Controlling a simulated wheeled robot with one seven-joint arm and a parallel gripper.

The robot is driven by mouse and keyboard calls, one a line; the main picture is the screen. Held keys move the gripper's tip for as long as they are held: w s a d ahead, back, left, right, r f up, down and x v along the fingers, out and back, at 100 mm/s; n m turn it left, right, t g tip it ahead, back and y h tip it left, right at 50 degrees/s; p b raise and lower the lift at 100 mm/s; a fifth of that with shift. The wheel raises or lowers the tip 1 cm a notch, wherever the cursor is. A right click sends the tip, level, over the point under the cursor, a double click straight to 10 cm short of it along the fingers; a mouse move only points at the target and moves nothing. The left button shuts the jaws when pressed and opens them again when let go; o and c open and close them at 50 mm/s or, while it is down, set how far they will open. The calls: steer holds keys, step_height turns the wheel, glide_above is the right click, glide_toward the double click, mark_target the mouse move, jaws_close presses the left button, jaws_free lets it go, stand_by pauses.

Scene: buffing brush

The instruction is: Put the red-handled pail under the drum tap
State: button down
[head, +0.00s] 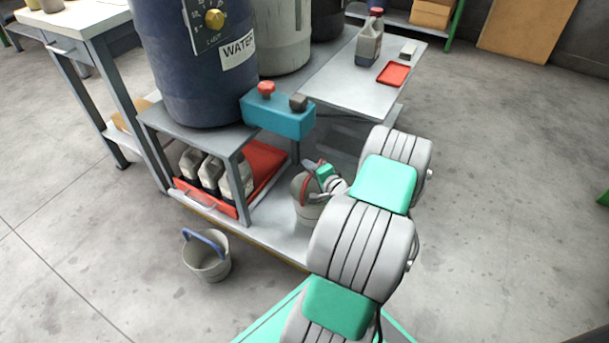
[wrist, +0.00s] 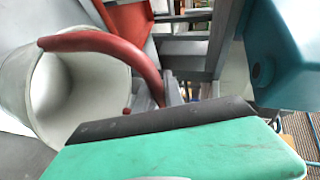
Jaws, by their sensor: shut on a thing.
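The red-handled pail (head: 307,213) is grey and stands on or just above the low shelf, below and slightly right of the teal drum tap block (head: 278,122). My gripper (head: 314,168) is shut on its raised red handle. In the wrist view, the pail (wrist: 50,95) fills the left, with its pale inside showing and its red handle (wrist: 105,42) running to my gripper (wrist: 165,105). The teal tap block (wrist: 290,50) is at the upper right there. My arm hides part of the pail in the head view, and I cannot tell whether its base touches the shelf.
A blue-handled pail (head: 207,258) stands on the floor at the left. The blue water drum (head: 195,70) sits on a grey stand. Jugs (head: 213,172) stand in a red tray (head: 262,160) beneath it. A side table (head: 335,85) is at the right. The right floor is clear.

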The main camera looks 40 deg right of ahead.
steer(key=w+f+b, duration=0.3)
steer(key=shift+w+d+f, duration=0.25)
steer(key=shift+w+d, duration=0.05)
steer(key=shift+d, duration=0.1)
steer(key=c, duration=1.4)
jaws_free()
steer(key=shift+c, duration=0.2)
